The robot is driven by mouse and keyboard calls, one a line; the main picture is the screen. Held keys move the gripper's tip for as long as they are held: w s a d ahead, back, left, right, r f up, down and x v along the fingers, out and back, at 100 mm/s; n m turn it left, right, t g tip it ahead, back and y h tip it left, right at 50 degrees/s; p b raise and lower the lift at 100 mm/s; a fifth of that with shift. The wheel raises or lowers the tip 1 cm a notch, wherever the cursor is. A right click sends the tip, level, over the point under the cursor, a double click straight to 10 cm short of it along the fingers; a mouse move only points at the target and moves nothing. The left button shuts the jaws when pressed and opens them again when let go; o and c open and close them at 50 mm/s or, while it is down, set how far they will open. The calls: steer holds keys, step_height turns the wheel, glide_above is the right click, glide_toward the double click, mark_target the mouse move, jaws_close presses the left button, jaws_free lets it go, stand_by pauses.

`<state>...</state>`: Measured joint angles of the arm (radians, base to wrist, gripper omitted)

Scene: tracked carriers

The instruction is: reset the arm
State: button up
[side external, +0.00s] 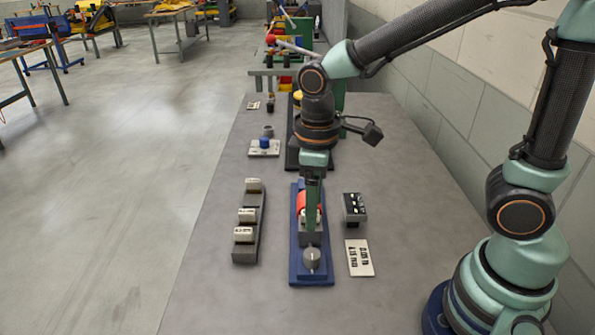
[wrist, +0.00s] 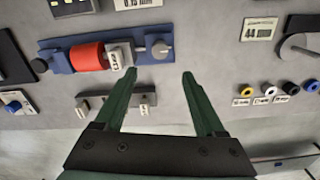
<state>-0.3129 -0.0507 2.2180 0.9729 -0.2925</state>
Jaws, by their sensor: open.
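My gripper (side external: 311,228) points down over the blue fixture (side external: 313,279) in the side view, where one green finger hides much of what is behind it. In the wrist view my gripper (wrist: 159,72) is open, with only bare grey table between the fingers. The blue fixture (wrist: 60,61) carries a red cylinder (wrist: 88,57), a white-grey labelled block (wrist: 121,54) and a grey knob (wrist: 160,50). The left fingertip overlaps the block's lower edge in the picture. I cannot tell whether they touch.
A dark rack (side external: 245,251) with white labelled blocks stands left of the fixture. A dark box (side external: 354,207) and a white label card (side external: 359,258) lie to its right. A blue knob on a plate (side external: 264,145) is farther back. The wall bounds the right side; table space at front left is clear.

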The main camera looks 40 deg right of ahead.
steer(key=s+d+r+m+t, duration=0.1)
steer(key=d+r+m+t, duration=0.4)
steer(key=d+r+m, duration=0.2)
steer(key=shift+s+d+r+t, duration=0.2)
steer(key=shift+d+r+t, duration=0.1)
steer(key=shift+d+r, duration=0.95)
